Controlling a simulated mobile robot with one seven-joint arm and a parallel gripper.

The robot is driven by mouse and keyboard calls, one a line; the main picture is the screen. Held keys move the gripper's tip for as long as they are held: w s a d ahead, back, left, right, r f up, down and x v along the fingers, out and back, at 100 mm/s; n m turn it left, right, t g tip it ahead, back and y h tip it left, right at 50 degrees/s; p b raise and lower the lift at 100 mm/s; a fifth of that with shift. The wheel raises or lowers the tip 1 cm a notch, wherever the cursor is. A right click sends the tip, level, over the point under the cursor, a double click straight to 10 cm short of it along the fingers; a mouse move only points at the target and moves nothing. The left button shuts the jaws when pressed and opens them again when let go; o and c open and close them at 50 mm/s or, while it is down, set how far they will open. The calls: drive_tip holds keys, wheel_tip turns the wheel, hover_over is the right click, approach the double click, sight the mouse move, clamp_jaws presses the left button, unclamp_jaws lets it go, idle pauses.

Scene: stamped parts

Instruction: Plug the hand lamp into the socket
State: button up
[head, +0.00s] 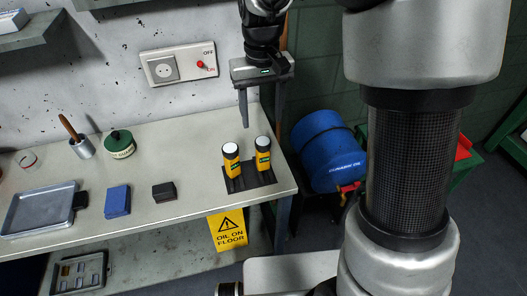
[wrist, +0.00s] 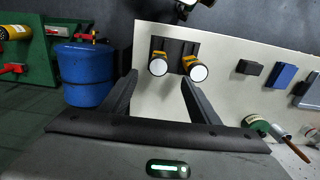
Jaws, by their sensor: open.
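Two upright yellow-and-black cylinders with white round tops stand side by side on a dark mat (head: 250,180) at the bench's right end. They look like lamps: the left one (head: 231,160) and the right one (head: 263,155). They also show in the wrist view, one (wrist: 157,65) nearly between the fingertips and one (wrist: 195,69) beyond the right finger. I see no cord or plug, and cannot tell which is the hand lamp. The round socket (head: 163,70) is on a wall plate, and looks empty. My gripper (head: 262,124) is open and empty above the cylinders; it shows also in the wrist view (wrist: 159,79).
The plate's red switch (head: 201,64) sits by OFF and ON labels. The bench (head: 150,208) holds a blue block (head: 117,201), a dark block (head: 164,191), a green tin (head: 119,145), a brush cup (head: 85,147) and a metal tray (head: 40,207).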

sight(263, 159)
wheel_tip(263, 159, down, 12)
drive_tip(key=shift+f+b, duration=0.15)
drive_tip(key=shift+b, duration=0.15)
idle(0.3)
drive_tip(key=shift+s+d+f, duration=0.1)
drive_tip(key=shift+d+f, duration=0.05)
drive_tip(key=shift+f, duration=2.45)
drive_tip(key=shift+c, duration=0.3)
drive_tip(key=c, duration=1)
